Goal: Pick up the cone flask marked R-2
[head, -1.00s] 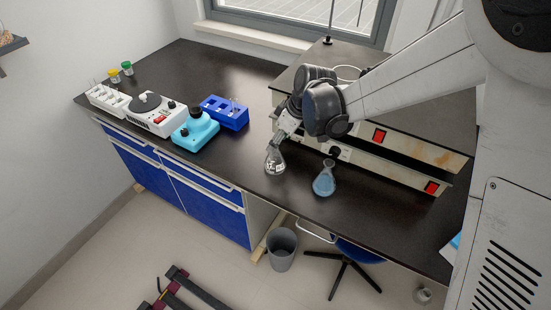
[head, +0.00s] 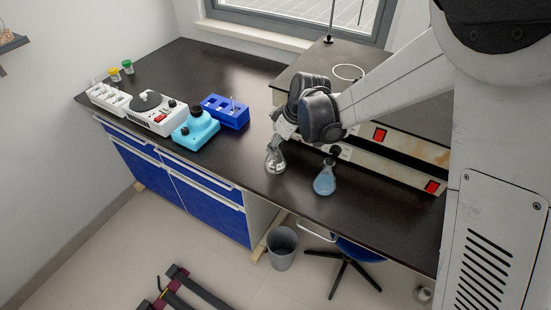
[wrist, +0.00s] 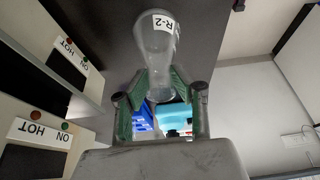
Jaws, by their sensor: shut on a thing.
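The clear cone flask (head: 275,162) is near the front of the dark bench in the head view. In the wrist view the flask (wrist: 155,50) carries a white label reading R-2. My gripper (wrist: 160,88) is shut on its neck, with a green finger on each side. In the head view my gripper (head: 279,143) comes down onto the flask from above. I cannot tell whether the flask's base touches the bench. The flask looks empty or holds only clear contents.
A second cone flask with blue liquid (head: 325,182) stands close on the right. Heater units with red switches (head: 380,135) are behind it. A blue rack (head: 226,112), a turquoise device (head: 195,130) and a white stirrer (head: 152,114) stand left. The bench between them and my gripper is clear.

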